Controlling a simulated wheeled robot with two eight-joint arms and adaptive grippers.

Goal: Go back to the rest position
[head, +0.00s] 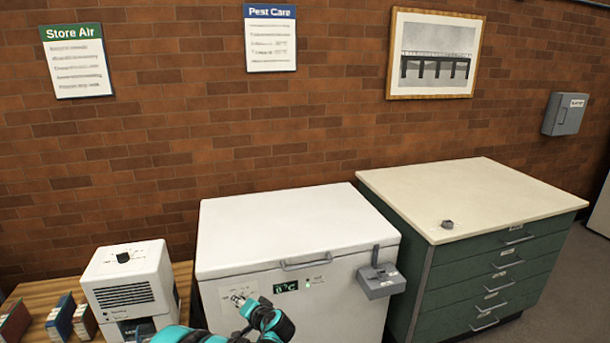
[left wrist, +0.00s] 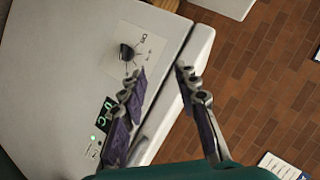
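The white chest freezer (head: 290,232) stands against the brick wall with its lid closed. Its front has a dial (left wrist: 128,51), a green-lit temperature display (head: 286,286) and a lid handle (head: 306,261). My left arm reaches in from the bottom in the head view, its wrist in front of the freezer's lower front. My left gripper (left wrist: 158,70) is open in the left wrist view, its two fingers apart with nothing between them. The dial lies just beyond the left finger's tip, apart from it in the picture. My right gripper is in neither view.
A white dehumidifier-like unit (head: 130,283) and several books (head: 60,318) stand on a wooden table at left. A green drawer cabinet (head: 480,275) with a small grey object (head: 447,224) on top stands at right. A grey latch box (head: 380,282) juts from the freezer front.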

